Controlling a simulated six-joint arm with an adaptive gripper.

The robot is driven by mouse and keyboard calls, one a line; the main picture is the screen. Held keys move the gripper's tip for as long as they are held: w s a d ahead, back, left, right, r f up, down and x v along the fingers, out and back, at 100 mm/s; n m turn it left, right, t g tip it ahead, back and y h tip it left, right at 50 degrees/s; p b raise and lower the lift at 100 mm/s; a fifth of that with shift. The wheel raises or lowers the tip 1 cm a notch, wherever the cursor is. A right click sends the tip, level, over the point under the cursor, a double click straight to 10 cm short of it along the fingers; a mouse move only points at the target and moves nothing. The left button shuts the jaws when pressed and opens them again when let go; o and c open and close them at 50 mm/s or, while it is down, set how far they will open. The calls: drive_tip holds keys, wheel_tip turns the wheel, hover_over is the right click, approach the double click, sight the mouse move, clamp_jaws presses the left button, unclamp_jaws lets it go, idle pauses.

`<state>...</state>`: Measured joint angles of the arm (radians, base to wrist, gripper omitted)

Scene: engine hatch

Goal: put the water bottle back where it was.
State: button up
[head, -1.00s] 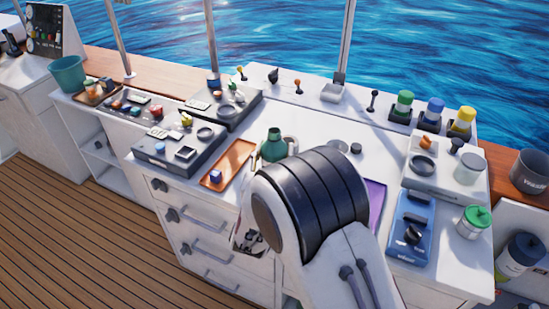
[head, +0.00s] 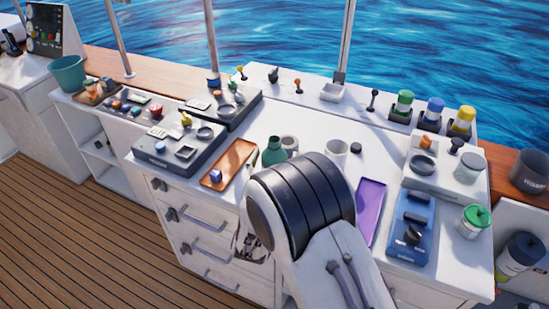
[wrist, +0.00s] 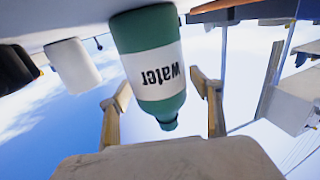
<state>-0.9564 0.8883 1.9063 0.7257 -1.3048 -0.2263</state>
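The water bottle (head: 274,152) is green with a white band and stands on the white counter, right of the orange tray; my arm hides its lower part in the head view. In the wrist view the picture is upside down, and the bottle (wrist: 158,62) hangs from the top with its "water" label facing me and its cap downward. My gripper (wrist: 163,88) is open, with one finger on each side of the bottle and small gaps showing. I cannot tell how deep the bottle sits between the fingers. The head view does not show the fingers clearly.
The orange tray (head: 237,153) holds a small blue object. A white mug (head: 337,152) and a purple tray (head: 371,203) are to the right, with a blue device (head: 411,228) beyond. Grey control panels (head: 178,150) stand at left. Clear counter (head: 310,120) lies behind the bottle.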

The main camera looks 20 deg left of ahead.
drive_tip(key=shift+r, duration=0.15)
drive_tip(key=shift+v, duration=0.9)
drive_tip(key=v, duration=1)
drive_tip(key=shift+s, duration=0.15)
